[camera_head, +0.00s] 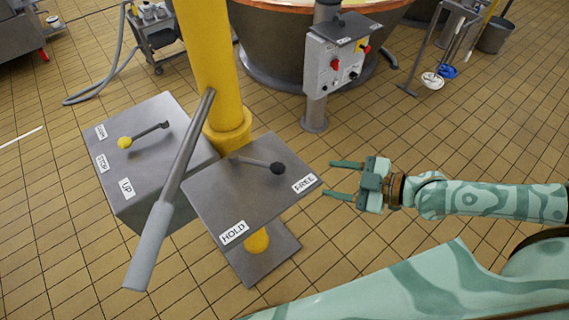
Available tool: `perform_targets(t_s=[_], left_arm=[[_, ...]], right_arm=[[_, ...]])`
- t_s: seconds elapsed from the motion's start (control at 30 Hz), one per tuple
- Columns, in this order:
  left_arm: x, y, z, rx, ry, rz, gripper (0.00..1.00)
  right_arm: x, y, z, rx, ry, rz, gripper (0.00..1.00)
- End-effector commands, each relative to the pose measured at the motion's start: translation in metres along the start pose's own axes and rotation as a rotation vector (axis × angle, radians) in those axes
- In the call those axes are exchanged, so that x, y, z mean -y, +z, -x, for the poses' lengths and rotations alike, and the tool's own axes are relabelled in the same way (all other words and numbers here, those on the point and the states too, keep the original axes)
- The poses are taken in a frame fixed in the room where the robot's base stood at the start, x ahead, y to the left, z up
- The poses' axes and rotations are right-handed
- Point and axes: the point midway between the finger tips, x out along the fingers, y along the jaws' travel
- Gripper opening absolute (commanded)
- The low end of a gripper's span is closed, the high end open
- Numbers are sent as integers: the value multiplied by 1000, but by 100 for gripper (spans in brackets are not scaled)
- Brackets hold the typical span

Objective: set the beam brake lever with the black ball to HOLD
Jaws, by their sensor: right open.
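The beam brake lever with the black ball (278,168) lies on top of a grey metal plate (225,195). Its arm runs from a pivot near the plate's back left to the ball, which is close to the FREE label (305,184) on the right. The HOLD label (233,232) is at the plate's front edge. My right gripper (345,179) is open and empty, to the right of the plate, its fingers pointing left toward the ball with a gap between. My left gripper is not in view.
A long grey handle (150,245) slants across the plate's left side. A box (150,180) with a yellow-ball lever (125,142) stands left. A yellow column (208,60) rises behind. A control box (335,65) stands before a copper vat (285,45).

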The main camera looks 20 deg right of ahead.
Motion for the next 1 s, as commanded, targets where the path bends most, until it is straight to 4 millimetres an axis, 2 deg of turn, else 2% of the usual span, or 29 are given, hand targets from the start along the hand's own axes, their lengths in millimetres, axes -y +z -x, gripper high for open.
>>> perform_targets(t_s=[0.17, 0.3, 0.5, 0.7, 1.0], left_arm=[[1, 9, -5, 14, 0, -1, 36], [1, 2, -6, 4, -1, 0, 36], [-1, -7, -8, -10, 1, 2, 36], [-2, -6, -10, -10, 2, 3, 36], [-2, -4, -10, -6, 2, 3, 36]], right_arm=[[-1, -1, -45, -6, 4, -2, 50], [0, -1, -82, -4, 2, -3, 50], [-1, 0, -122, -2, 1, -1, 50], [-1, 1, -141, 1, 0, 0, 50], [0, 0, -144, 1, 0, 0, 50]])
